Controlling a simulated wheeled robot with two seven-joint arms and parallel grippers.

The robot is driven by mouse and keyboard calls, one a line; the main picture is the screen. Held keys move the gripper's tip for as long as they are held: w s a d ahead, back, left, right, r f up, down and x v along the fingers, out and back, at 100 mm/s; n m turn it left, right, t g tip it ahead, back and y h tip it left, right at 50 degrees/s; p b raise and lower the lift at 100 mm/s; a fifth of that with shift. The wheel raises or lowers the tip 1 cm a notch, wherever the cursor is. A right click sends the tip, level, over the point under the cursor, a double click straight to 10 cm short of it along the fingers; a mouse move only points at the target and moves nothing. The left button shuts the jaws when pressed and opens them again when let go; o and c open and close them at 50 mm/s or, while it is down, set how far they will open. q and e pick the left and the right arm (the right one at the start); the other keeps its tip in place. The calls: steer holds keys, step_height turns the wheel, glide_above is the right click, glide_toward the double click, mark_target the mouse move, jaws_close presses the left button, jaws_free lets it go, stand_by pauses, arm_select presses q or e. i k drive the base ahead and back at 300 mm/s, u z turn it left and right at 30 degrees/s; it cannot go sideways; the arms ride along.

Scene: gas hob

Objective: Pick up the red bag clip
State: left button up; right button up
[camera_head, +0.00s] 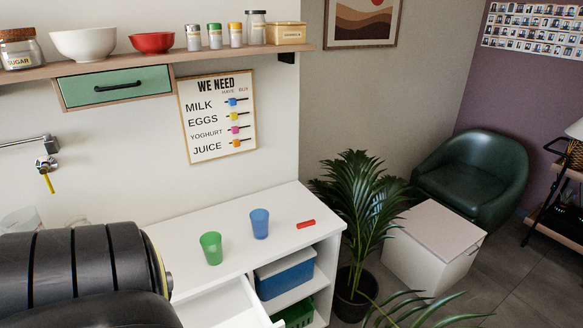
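The red bag clip (306,224) lies flat on the white counter (190,228), near its right end. It is a small, short red bar, and nothing covers it. A blue cup (260,224) stands to its left, apart from it. A green cup (211,248) stands further left and nearer to me. A dark arm link of mine fills the lower left of the head view and hides part of the counter. Neither of my grippers shows in the view.
An open white drawer (232,306) juts out below the counter. A blue box (286,275) and a green crate (297,314) sit on shelves beneath. A potted palm (355,215) stands close to the counter's right end. A wall shelf (215,54) with bowls and jars hangs above.

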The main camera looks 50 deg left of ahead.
mark_target(309, 223)
steer(key=i, duration=0.65)
steer(key=u, duration=2.75)
steer(key=i, duration=0.6)
steer(key=z, duration=0.95)
